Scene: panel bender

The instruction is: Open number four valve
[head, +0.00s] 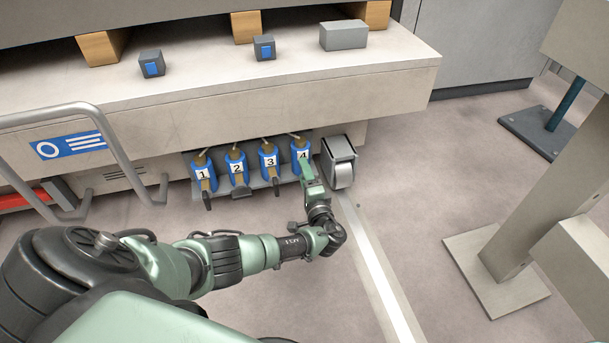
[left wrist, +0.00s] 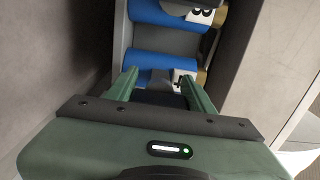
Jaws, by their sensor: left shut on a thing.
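A row of blue valves numbered 1 to 4 sits under the machine's bench edge in the head view. The number four valve (head: 300,148) is at the right end. My left gripper (head: 307,172) is at its lower front, shut on its handle, which the gripper mostly hides. In the left wrist view, the two green fingers (left wrist: 160,88) straddle the dark handle (left wrist: 170,98) in front of the blue body of valve four (left wrist: 150,79). My right gripper is not in view.
A grey metal roller housing (head: 339,162) stands close to the right of valve four. A grey tubular handle (head: 130,150) sticks out at the left. The bench (head: 220,90) overhangs the valves. Open floor (head: 410,190) lies to the right, before a post.

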